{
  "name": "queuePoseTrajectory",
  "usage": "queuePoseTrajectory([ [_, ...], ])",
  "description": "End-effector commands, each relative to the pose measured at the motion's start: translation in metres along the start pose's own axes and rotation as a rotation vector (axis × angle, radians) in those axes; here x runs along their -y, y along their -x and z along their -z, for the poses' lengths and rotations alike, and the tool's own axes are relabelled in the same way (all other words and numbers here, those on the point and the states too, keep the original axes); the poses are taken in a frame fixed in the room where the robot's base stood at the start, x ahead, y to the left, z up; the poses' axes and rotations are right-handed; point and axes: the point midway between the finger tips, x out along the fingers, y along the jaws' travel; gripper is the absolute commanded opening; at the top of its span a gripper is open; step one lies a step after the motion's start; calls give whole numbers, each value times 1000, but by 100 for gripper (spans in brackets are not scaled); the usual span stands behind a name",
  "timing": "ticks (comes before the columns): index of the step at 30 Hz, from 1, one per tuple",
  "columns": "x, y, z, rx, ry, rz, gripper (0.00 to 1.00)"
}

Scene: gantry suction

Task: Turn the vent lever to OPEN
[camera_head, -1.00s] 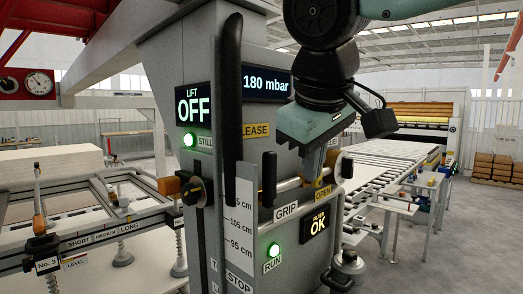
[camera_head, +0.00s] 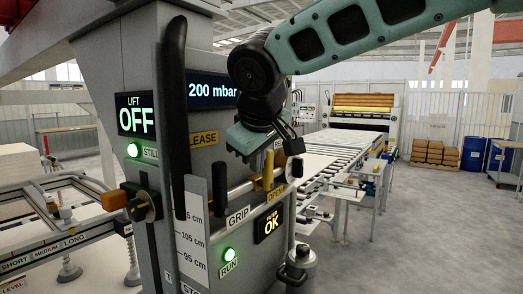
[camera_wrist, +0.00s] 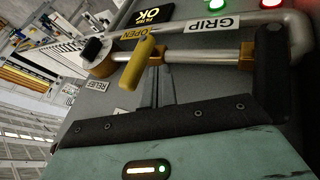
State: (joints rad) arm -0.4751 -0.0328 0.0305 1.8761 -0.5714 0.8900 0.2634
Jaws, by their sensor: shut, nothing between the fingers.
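A yellow lever (camera_head: 268,170) stands upright on the grey machine post, just above the yellow OPEN label (camera_head: 275,196). In the wrist view the yellow lever (camera_wrist: 137,64) is beside a silver bar, with its free end toward my gripper's side and the OPEN label (camera_wrist: 134,34) close by. My gripper (camera_head: 256,172) is shut and empty, pointing down beside the lever. In the wrist view the shut fingers (camera_wrist: 157,80) are very close to the lever; I cannot tell whether they touch it. No label reading VENT is legible.
A black vertical handle (camera_head: 173,110) rises in front of the post. A black knob with an orange grip (camera_head: 130,203) is at left. GRIP, RELEASE and RUN labels surround the bar. The LIFT panel (camera_head: 137,116) reads OFF; the pressure display (camera_head: 211,91) reads 200 mbar.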

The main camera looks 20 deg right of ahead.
Motion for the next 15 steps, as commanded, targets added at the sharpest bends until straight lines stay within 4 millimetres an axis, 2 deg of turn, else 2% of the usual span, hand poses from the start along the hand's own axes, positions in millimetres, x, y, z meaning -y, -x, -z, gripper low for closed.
queuePoseTrajectory([
  [5, -13, -6, 1, 1, 0, 0, 0],
  [15, -14, -8, 0, -1, 1, 1, 0],
])
